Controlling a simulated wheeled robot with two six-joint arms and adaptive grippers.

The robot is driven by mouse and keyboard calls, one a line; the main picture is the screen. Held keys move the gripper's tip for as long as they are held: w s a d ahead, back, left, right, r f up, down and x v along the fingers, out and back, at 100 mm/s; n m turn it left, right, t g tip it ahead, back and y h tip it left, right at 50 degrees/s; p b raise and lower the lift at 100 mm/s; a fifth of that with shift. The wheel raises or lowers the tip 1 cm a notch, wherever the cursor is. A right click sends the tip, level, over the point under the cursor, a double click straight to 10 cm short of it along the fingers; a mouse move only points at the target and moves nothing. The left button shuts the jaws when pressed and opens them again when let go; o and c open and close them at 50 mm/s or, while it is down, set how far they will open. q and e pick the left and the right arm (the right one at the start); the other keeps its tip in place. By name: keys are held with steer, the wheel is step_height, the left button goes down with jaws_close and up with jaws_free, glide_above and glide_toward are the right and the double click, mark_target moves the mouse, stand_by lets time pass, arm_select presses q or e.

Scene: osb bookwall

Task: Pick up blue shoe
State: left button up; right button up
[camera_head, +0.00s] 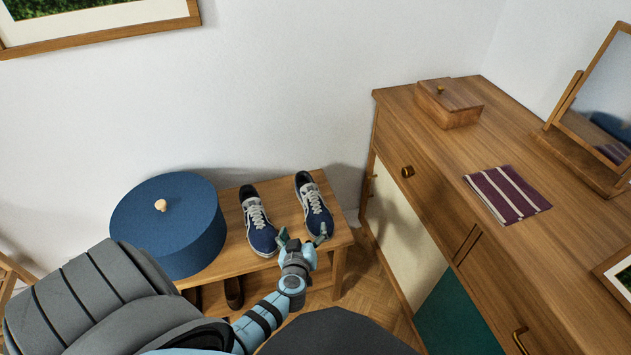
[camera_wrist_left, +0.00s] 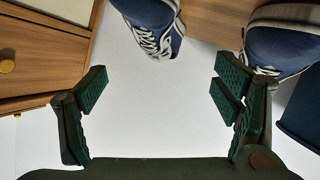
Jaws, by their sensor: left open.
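Two blue shoes with white laces stand side by side on a wooden bench (camera_head: 213,262). In the head view these are the left shoe (camera_head: 258,226) and the right shoe (camera_head: 314,206). My left gripper (camera_head: 302,237) is open and empty just in front of the right shoe's toe. In the left wrist view, the right shoe (camera_wrist_left: 152,28) is at the top middle, beyond the open fingers (camera_wrist_left: 160,85). The left shoe (camera_wrist_left: 280,48) is at the upper right, partly behind a finger. My right gripper is not in view.
A round blue box (camera_head: 170,225) with a knob stands left of the shoes. A wooden dresser (camera_head: 420,150) stands to the right, with a small wooden box (camera_head: 449,105), striped cloth (camera_head: 506,194) and mirror (camera_head: 598,95). Dark footwear (camera_head: 234,292) shows under the bench.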

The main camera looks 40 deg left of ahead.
arm_select(q)
steer(key=b, duration=0.2)
glide_toward(312, 206)
steer(key=x, duration=0.4)
steer(key=shift+a+f, duration=0.1)
steer(key=shift+a, duration=0.45)
steer(key=b+x, duration=0.2)
steer(key=x, duration=0.1)
steer(key=d+b+x, duration=0.1)
steer(key=x, duration=0.1)
steer(key=shift+w+a+f, duration=0.15)
steer(key=shift+w, duration=0.25)
steer(key=shift+w+a+f, duration=0.1)
steer(key=shift+w+a, duration=0.1)
steer(key=shift+w, duration=0.1)
steer(key=shift+r, duration=0.2)
steer(key=c, duration=1.6)
steer(key=shift+c, duration=0.2)
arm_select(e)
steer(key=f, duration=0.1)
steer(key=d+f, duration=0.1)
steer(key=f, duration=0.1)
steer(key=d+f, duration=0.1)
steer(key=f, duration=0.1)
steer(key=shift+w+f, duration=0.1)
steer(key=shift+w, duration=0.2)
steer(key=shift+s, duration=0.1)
